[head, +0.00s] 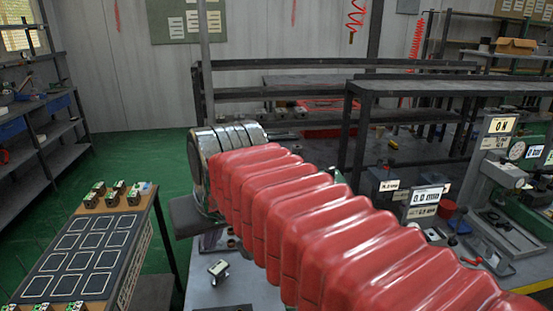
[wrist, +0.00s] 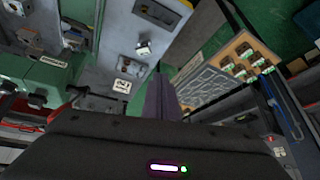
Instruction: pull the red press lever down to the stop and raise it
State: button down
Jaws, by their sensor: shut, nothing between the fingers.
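My gripper (wrist: 161,98) shows in the wrist view as dark fingers pressed together, empty, above the bench. A press with a green body (head: 533,140) and grey column stands on the bench at the right of the head view. A small red handle (head: 472,261) shows near the foot of the press, and I cannot tell for sure that it is the press lever. In the wrist view a green machine body (wrist: 45,76) lies at the left, with a small red part beside it. My gripper is apart from both.
A grey bench (head: 225,285) carries a small valve block (head: 218,268). Labelled grey boxes (head: 424,200) and a red cup (head: 447,208) stand near the press. A table with a marked dark panel (head: 90,250) and several blocks is at the left. Green floor lies between.

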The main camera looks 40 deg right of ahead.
jog(key=w+d+r+m+h, duration=0.1)
jog(key=w+d+r+m, duration=0.1)
jog(key=d+r, duration=0.6)
jog(key=w+d+r+m+h, duration=0.1)
jog(key=d+r+m, duration=0.3)
jog(key=d+r, duration=0.4)
jog(key=w+d, duration=0.1)
jog(key=d, duration=0.6)
jog(key=shift+w+d+r, duration=0.2)
jog(key=shift+w+d, duration=0.05)
jog(key=shift+w, duration=0.1)
jog(key=shift+f, duration=0.1)
jog(key=x, duration=0.3)
jog(key=s+a+f+x, duration=0.1)
jog(key=x, duration=0.6)
jog(key=shift+s+a+f, duration=0.1)
jog(key=shift+s+f, duration=0.05)
jog(key=shift+f, duration=0.2)
jog(key=shift+s+a+f, duration=0.3)
jog(key=shift+a+f, duration=0.1)
jog(key=shift+f, duration=0.15)
jog(key=shift+d, duration=0.1)
